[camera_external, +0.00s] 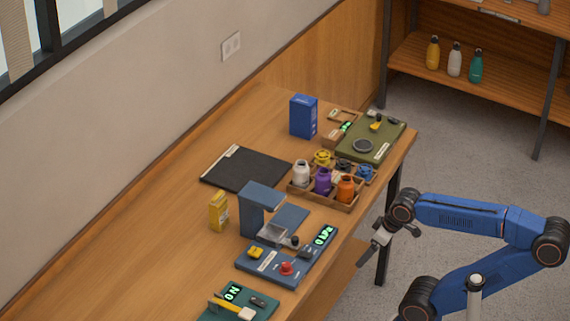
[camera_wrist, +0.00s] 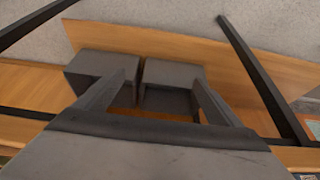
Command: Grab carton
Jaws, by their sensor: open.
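Two boxes that could be the carton stand upright on the wooden table: a tall blue box (camera_external: 303,117) at the back and a smaller yellow box (camera_external: 218,211) beside the blue press-like device. Which one is the carton I cannot tell. My gripper (camera_external: 368,254) is off the table's right side, pointing down, well apart from both boxes. Neither box shows in the wrist view.
A wooden tray (camera_external: 298,191) of several bottles and a green board (camera_external: 385,140) lie between my gripper and the blue box. The blue device (camera_external: 255,209) stands right of the yellow box. A black mat (camera_external: 240,172) lies flat. Shelves (camera_external: 480,75) stand behind.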

